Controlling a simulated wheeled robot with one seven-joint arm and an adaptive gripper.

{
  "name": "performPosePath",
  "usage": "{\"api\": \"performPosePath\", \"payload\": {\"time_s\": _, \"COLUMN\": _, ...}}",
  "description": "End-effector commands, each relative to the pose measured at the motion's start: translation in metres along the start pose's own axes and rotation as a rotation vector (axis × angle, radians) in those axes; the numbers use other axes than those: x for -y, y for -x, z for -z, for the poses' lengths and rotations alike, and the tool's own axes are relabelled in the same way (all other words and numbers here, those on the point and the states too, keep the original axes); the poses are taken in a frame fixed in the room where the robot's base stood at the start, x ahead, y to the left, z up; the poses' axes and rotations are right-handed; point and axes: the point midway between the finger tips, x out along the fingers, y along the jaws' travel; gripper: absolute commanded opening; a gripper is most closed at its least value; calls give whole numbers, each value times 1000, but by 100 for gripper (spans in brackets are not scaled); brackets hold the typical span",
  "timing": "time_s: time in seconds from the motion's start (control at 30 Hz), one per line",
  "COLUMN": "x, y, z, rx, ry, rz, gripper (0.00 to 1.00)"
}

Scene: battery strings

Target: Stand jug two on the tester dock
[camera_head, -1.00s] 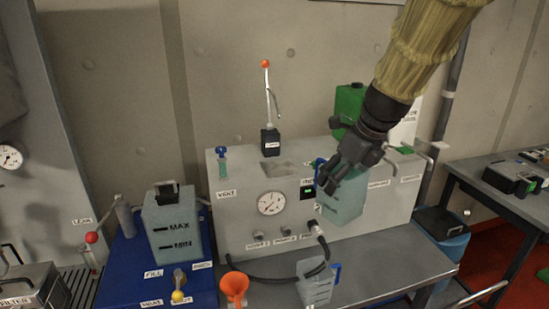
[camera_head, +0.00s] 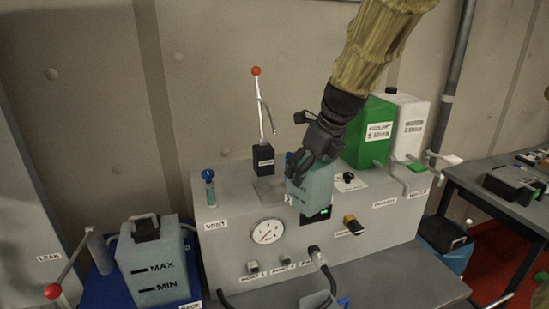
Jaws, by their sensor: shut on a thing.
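My gripper (camera_head: 306,160) is shut on jug two (camera_head: 312,188), a teal translucent jug with a "2" on its lower left. The jug looks upright and is in front of the tester's top edge, covering part of the front panel and the green display. The tester (camera_head: 225,262) is a grey box with a round gauge. A dull metal plate (camera_head: 266,186) on its top, probably the dock, shows just left of the jug, partly hidden by it. I cannot tell whether the jug touches the tester.
A lever with a red knob (camera_head: 257,72) rises behind the plate. A green canister (camera_head: 369,133) and a white canister (camera_head: 403,125) stand on the tester's right end. A blue-capped vial (camera_head: 209,186) stands at left. A MAX/MIN tank (camera_head: 157,270) is further left.

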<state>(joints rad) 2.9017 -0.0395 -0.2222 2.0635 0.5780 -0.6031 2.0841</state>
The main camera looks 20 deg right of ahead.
Motion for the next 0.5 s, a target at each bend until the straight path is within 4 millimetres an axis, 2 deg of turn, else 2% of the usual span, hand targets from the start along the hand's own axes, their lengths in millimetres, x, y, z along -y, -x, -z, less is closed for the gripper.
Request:
{"api": "performPosePath", "payload": {"time_s": 0.2, "x": 0, "y": -10, "z": -36, "rx": 0, "ry": 4, "rz": 0, "gripper": 10}}
{"api": "performPosePath", "payload": {"time_s": 0.5, "x": -1, "y": -27, "z": -76, "rx": 1, "ry": 4, "rz": 1, "gripper": 10}}
